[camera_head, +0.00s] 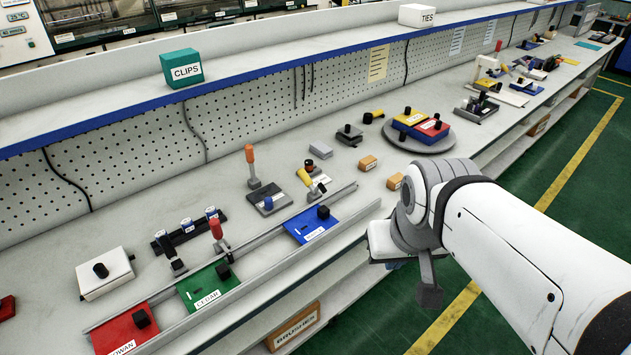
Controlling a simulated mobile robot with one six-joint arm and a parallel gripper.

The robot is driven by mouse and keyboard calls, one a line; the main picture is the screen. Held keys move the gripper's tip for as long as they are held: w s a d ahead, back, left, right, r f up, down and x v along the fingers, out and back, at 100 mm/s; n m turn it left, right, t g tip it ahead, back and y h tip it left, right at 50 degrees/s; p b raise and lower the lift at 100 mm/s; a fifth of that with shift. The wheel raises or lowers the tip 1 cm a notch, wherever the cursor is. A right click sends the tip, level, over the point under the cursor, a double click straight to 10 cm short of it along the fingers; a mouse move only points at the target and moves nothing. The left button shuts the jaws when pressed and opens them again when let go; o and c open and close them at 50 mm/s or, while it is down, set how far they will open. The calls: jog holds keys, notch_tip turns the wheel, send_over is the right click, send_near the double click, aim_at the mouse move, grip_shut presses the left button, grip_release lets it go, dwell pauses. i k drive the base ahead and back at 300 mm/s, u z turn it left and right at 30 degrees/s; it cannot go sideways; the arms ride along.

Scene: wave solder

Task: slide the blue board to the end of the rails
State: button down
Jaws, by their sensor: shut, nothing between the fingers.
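The blue board (307,232) has a black knob and a white label. It lies between two long metal rails, a far rail (270,232) and a near rail (275,275), toward their right part. Bare rail continues to the right of it. A green board (196,293) labelled CEDAR and a red board (115,335) sit lower left on the same rails, apart from the blue one. My gripper (429,294) is right of the blue board, in front of the bench edge, touching no board. Its fingers look shut and empty, partly hidden by my wrist.
An orange-handled tool (251,165) and a grey fixture (269,198) stand just behind the rails. Small orange blocks (368,162) lie near their right end. A turntable (428,143) with yellow and red boards is farther right. The green floor (560,170) in front is open.

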aim_at(312, 220)
jog(key=i, duration=0.85)
jog(key=u, duration=0.05)
